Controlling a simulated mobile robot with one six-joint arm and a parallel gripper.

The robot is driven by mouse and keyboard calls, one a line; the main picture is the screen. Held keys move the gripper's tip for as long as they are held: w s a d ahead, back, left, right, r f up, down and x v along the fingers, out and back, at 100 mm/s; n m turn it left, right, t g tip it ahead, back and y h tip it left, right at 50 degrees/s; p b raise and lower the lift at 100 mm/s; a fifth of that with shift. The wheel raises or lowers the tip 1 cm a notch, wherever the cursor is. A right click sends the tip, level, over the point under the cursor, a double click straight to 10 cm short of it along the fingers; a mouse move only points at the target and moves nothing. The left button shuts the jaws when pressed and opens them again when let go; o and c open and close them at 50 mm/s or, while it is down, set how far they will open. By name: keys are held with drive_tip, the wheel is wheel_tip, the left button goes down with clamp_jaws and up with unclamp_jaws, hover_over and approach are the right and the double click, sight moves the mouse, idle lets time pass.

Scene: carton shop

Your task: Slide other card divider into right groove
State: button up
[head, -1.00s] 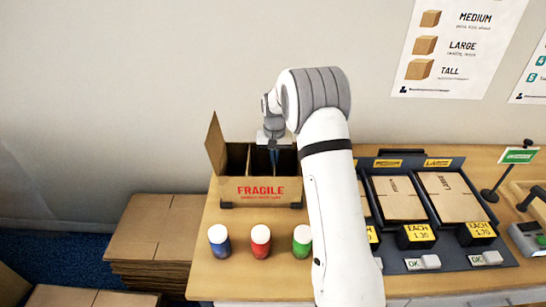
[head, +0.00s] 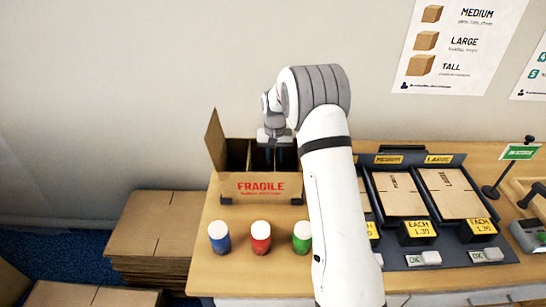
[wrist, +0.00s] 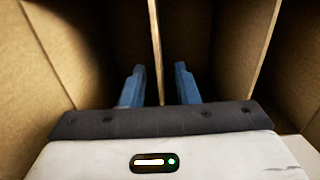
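The open carton marked FRAGILE (head: 262,188) stands on the left part of the table, with upright card dividers inside. My gripper (head: 274,157) is over the right part of the carton, its fingers reaching down into it. In the wrist view my gripper (wrist: 159,84) has its two blue fingers spread, one on each side of an upright card divider (wrist: 155,45). Gaps show between the fingers and this card. Whether the card sits fully in its groove is hidden. Another upright card edge (wrist: 264,50) shows to the right; I cannot tell whether it is a divider or the carton wall.
Blue (head: 219,240), red (head: 261,240) and green (head: 302,240) white-capped jars stand in front of the carton. Trays with flat cartons (head: 448,195) lie to the right. Stacked cardboard (head: 155,232) is at the left. The wall is close behind.

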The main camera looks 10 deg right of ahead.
wheel_tip(320, 180, up, 7)
drive_tip(key=shift+r+b, duration=0.2)
drive_tip(key=shift+b, duration=0.1)
drive_tip(key=shift+r, duration=0.4)
drive_tip(key=s+r+n+t, duration=0.1)
drive_tip(key=s+r, duration=0.4)
drive_tip(key=s, duration=0.4)
drive_tip(key=s+r, duration=0.6)
drive_tip(key=s, duration=0.3)
drive_tip(key=s+f+n+t, duration=0.1)
drive_tip(key=s+f, duration=0.1)
drive_tip(key=s, duration=1.8)
drive_tip(key=shift+a+t, duration=0.25)
drive_tip(key=shift+t, duration=0.05)
